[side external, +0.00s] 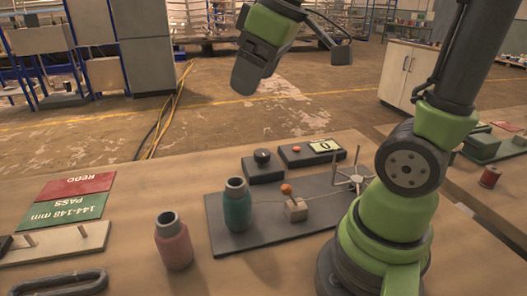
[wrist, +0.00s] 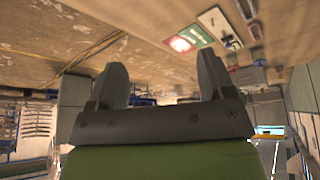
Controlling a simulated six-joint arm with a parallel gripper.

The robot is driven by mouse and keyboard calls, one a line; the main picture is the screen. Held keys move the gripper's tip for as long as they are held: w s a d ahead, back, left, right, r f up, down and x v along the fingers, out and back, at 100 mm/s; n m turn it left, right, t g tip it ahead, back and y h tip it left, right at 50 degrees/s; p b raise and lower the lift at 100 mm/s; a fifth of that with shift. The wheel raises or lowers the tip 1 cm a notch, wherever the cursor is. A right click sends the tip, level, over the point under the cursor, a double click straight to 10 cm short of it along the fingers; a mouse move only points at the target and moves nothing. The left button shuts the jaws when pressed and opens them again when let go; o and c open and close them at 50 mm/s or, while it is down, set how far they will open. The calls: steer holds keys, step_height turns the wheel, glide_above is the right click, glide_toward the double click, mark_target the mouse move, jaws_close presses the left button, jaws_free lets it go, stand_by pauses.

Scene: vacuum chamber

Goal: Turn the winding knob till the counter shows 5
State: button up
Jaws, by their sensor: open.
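The winding knob (side external: 262,156) is a round black knob on a dark box, towards the back of the table in the side view. The counter display (side external: 324,146) sits on a second dark box to its right and appears to read 0. A small orange-red button (side external: 296,149) is beside the display. My gripper (side external: 242,86) is high above and behind the table, well apart from the knob. In the wrist view my gripper (wrist: 162,72) has its two fingers spread, with nothing between them. The knob and counter cannot be made out in the wrist view.
Red and green cards (side external: 68,208) lie far left.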

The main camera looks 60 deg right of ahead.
steer(key=w+d+f+n+g, duration=0.3)
steer(key=w+d+f+n, duration=0.35)
steer(key=d, duration=0.25)
steer(key=n+g, duration=0.2)
steer(key=n, duration=0.4)
glide_toward(264, 151)
steer(key=shift+a+f+m, duration=0.1)
steer(key=shift+a+m, duration=0.15)
step_height(264, 151, down, 10)
steer(key=shift+r, duration=0.15)
steer(key=c, duration=0.9)
